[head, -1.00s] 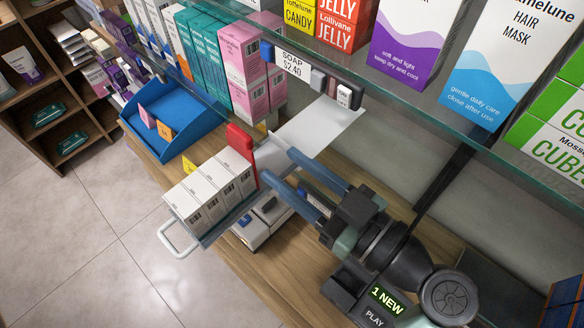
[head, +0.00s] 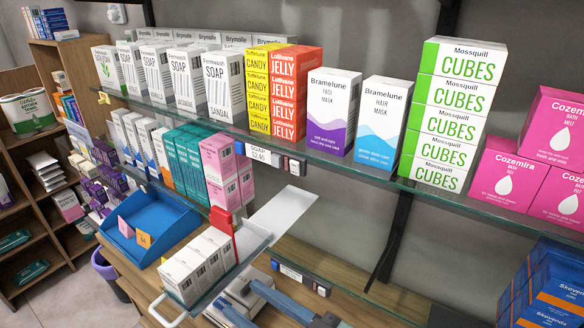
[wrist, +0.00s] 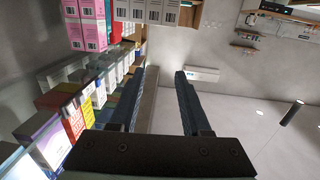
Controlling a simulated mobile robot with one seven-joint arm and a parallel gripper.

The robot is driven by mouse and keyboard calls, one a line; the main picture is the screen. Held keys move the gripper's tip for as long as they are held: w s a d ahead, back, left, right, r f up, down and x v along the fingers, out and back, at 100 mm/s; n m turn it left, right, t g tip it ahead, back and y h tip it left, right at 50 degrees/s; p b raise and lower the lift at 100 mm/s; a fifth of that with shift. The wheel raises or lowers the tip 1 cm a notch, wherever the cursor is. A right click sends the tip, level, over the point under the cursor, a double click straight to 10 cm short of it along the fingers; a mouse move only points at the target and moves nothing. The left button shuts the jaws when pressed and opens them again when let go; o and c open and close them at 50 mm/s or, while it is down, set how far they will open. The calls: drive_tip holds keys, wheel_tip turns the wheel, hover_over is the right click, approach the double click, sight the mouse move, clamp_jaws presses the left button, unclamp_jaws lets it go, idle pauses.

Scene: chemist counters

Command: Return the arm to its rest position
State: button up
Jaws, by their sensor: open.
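My gripper (head: 236,297) shows at the bottom edge of the head view, with its blue-grey fingers low in front of the glass shelf and near the tray of white boxes. The rest of the arm is cut off by the frame. In the wrist view my gripper (wrist: 157,80) has its two dark fingers spread wide apart, with nothing between them.
A tray (head: 248,250) with white boxes (head: 200,265) and a red piece (head: 221,219) is close to my fingers. A blue bin (head: 150,222) stands left of it. A glass shelf (head: 340,168) full of cartons runs above.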

drive_tip(key=w+d+r+m+t+h, duration=0.2)
drive_tip(key=w+r+m+t+h, duration=0.3)
drive_tip(key=w+r, duration=0.6)
drive_tip(key=s+d+r+m+t+h, duration=0.1)
drive_tip(key=s+r+t+h, duration=0.3)
drive_tip(key=r, duration=0.9)
drive_tip(key=s+d+r+m+t+h, duration=0.1)
drive_tip(key=s+r+m+t+h, duration=0.3)
drive_tip(key=r, duration=1)
drive_tip(key=s+t+h, duration=0.1)
drive_tip(key=s+t, duration=0.2)
drive_tip(key=s, duration=0.1)
drive_tip(key=shift+d+r+m+t, duration=0.3)
drive_tip(key=shift+t, duration=0.1)
